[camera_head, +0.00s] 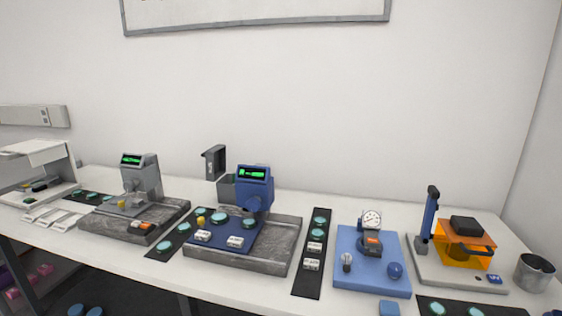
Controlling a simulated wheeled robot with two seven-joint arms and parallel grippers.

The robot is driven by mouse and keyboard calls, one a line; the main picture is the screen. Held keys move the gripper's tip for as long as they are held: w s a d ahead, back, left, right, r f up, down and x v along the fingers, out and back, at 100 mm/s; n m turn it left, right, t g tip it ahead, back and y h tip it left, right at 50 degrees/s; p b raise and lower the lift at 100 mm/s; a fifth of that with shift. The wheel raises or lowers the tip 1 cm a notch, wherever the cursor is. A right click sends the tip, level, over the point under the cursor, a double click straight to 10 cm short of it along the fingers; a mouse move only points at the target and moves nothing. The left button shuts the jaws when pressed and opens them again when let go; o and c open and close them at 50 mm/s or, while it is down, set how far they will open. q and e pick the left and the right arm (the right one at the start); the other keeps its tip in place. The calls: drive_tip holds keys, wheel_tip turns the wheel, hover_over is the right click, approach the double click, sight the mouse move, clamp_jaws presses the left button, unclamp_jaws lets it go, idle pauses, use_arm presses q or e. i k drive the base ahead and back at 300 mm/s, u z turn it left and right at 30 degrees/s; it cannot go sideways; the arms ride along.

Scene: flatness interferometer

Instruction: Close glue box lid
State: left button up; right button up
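I cannot tell for sure which thing is the glue box. An orange see-through box (462,243) with a dark block (466,225) on top stands on a light base plate (428,270) at the right. A dark upright arm (429,214) rises at the left of this box. A small grey box (227,187) stands behind the blue instrument, with a dark grey upright piece (213,162) above its left side. I cannot tell whether that piece is a lid. Neither of my grippers is in view.
A blue instrument (254,187) with a green display stands on a grey stone base (270,262). A similar grey instrument (143,177) stands left of it. A blue plate (371,285) with a dial gauge (371,219) and a metal cup (534,271) are at the right. The table's front edge is crowded.

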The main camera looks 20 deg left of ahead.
sight(212, 162)
drive_tip(key=z, duration=2.95)
drive_tip(key=k, duration=2.75)
drive_tip(key=u, duration=2.65)
